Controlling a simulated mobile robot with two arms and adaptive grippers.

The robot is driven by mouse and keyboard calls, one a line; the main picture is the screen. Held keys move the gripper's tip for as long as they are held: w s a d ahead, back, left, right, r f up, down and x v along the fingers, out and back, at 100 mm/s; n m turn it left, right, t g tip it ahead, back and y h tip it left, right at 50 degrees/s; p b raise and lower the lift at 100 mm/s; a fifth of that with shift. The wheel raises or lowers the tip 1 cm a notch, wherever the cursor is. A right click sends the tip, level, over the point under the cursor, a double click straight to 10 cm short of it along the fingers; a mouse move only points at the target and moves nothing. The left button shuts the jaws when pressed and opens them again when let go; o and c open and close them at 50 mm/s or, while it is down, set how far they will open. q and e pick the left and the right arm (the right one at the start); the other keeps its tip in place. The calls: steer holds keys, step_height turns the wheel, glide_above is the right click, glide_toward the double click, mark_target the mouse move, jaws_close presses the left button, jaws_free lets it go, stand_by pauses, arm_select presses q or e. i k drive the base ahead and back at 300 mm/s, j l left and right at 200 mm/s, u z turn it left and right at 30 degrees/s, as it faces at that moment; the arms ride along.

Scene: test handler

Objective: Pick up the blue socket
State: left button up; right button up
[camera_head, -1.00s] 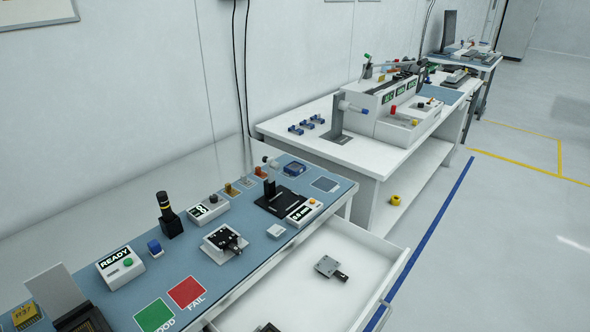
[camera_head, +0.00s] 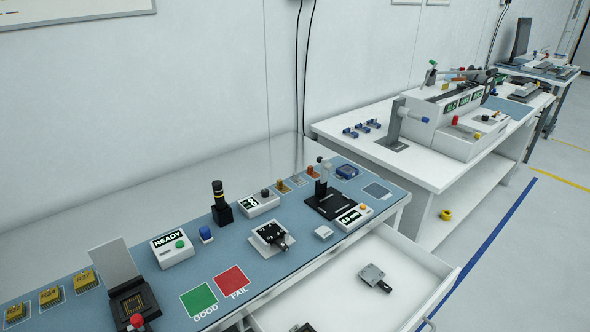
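A blue, square, frame-like piece with a darker top (camera_head: 347,172) lies at the far right end of the near bench's blue mat; it looks most like a blue socket, though it is small. Several small blue-and-dark pieces (camera_head: 361,129) sit in a row on the white bench behind. The frames do not settle which one is the socket. Neither of my grippers is in view.
The near bench carries a READY box (camera_head: 173,249), black cylinder (camera_head: 220,203), fixture plate (camera_head: 270,238), black stand (camera_head: 330,202) and GOOD (camera_head: 198,300) and FAIL (camera_head: 231,282) patches. An open drawer (camera_head: 345,300) juts out in front. Yellow chips (camera_head: 50,297) lie at left.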

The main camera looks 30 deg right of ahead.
mark_target(347, 171)
steer(key=l+u, duration=0.35)
steer(key=k+l+u, duration=0.1)
steer(key=l+u, duration=0.3)
steer(key=k+l+u, duration=0.15)
steer(key=l+u, duration=0.2)
steer(key=l, duration=0.2)
